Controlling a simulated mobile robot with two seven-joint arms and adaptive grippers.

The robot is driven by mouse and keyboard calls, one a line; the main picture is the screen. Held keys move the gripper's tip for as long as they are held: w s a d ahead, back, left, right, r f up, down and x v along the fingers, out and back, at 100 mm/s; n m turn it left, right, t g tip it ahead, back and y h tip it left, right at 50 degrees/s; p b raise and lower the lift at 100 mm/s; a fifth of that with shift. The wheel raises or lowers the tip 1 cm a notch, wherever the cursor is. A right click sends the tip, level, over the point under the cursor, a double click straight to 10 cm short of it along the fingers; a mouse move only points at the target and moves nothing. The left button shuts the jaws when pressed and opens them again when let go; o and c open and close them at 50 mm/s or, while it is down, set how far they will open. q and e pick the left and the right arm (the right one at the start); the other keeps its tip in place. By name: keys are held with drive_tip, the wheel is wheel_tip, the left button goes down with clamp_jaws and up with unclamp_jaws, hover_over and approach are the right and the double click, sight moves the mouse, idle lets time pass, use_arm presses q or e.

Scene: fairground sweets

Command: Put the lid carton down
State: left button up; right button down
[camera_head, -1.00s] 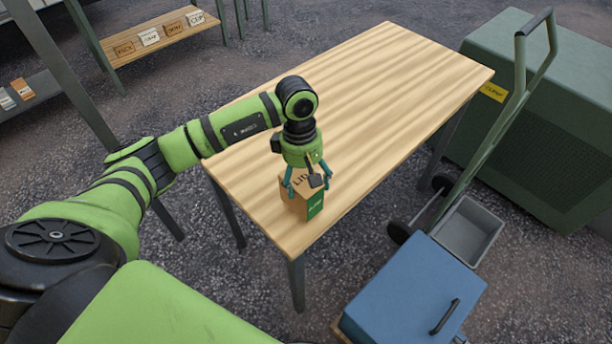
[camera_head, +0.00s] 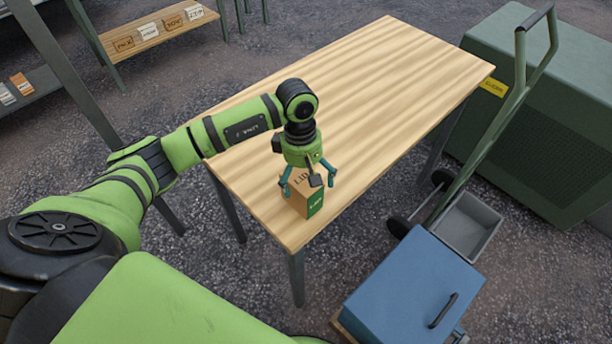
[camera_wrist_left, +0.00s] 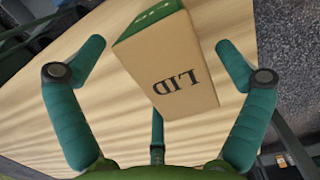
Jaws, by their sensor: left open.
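The lid carton (camera_head: 298,203) is a brown box with a green label side, standing on the wooden table (camera_head: 372,85) near its front edge. In the left wrist view the carton (camera_wrist_left: 170,72) shows its top with the word LID. My left gripper (camera_head: 307,182) is open just above and around the carton. In the left wrist view its teal fingers (camera_wrist_left: 160,62) are spread to both sides, with a gap between them and the carton. My right gripper is not in view.
A blue lidded box (camera_head: 405,290) and a hand truck (camera_head: 490,140) with a grey bin (camera_head: 468,228) stand right of the table. A large green chest (camera_head: 555,120) is behind them. A shelf with labelled cartons (camera_head: 160,32) stands at the back left. Most of the tabletop is clear.

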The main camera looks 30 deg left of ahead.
use_arm(q)
drive_tip(key=shift+w+r, duration=0.1)
drive_tip(key=shift+r, duration=0.2)
wheel_tip(320, 180, up, 12)
drive_tip(key=a+b, duration=0.1)
drive_tip(key=b, duration=0.3)
drive_tip(key=shift+w+a+f, duration=0.15)
drive_tip(key=shift+a+f, duration=0.05)
drive_tip(key=shift+d+f, duration=0.1)
